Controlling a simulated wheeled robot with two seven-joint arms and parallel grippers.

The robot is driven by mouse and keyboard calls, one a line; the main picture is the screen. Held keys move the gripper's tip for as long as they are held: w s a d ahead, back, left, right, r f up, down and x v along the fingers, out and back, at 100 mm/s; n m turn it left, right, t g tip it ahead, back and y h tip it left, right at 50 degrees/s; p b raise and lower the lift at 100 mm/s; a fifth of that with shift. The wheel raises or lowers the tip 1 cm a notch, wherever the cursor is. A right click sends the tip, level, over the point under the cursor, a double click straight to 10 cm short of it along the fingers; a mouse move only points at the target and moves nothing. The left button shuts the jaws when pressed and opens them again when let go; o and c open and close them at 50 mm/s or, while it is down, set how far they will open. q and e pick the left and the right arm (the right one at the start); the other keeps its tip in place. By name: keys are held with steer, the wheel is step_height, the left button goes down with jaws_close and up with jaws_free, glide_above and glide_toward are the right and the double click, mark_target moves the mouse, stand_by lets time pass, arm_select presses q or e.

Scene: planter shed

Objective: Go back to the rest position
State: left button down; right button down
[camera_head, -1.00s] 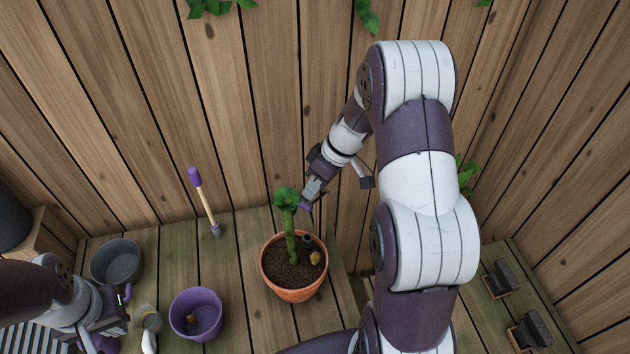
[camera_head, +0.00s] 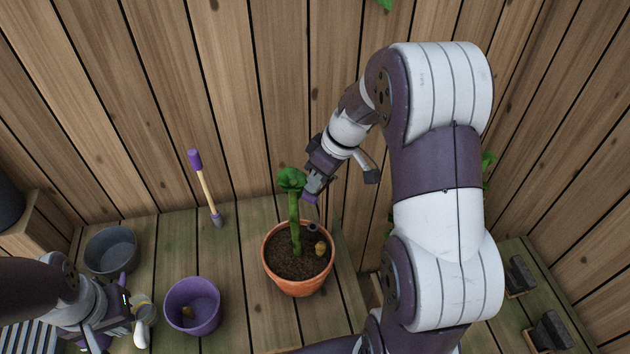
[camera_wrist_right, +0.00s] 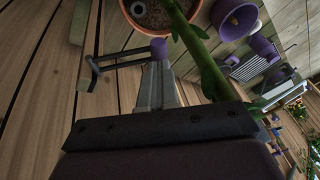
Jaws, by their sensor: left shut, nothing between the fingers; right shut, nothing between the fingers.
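My right arm reaches over the table from the right in the head view, and its gripper (camera_head: 311,192) is shut and empty beside the top of a green plant (camera_head: 295,215). The plant stands in a terracotta pot (camera_head: 296,286) of soil. In the right wrist view the shut purple fingertip (camera_wrist_right: 159,48) shows with the plant's stem (camera_wrist_right: 200,60) close beside it; whether they touch is unclear. My left gripper (camera_head: 130,318) is shut and empty at the lower left, near a small jar with a white handle (camera_head: 141,330).
A purple pot (camera_head: 193,307) and a grey bowl (camera_head: 111,251) stand on the wooden table. A purple-handled tool (camera_head: 205,188) leans on the back wall. Dark blocks (camera_head: 549,332) sit on a ledge at right. The table between tool and terracotta pot is clear.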

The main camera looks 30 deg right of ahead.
steer(key=p+v, duration=0.5)
steer(key=v, duration=0.7)
steer(key=s+a+f+m+h+b, duration=0.2)
steer(key=s+a+f+m+b, duration=0.1)
steer(key=f, duration=0.4)
steer(key=s+a+f+m+h+b, duration=0.1)
steer(key=s+a+f+m+b, duration=0.2)
steer(key=s+a+f, duration=0.3)
step_height(320, 180, down, 2)
steer(key=shift+s+f+g+h+b, duration=0.1)
steer(key=shift+s+g+h+b, duration=0.3)
steer(key=shift+s+b, duration=0.55)
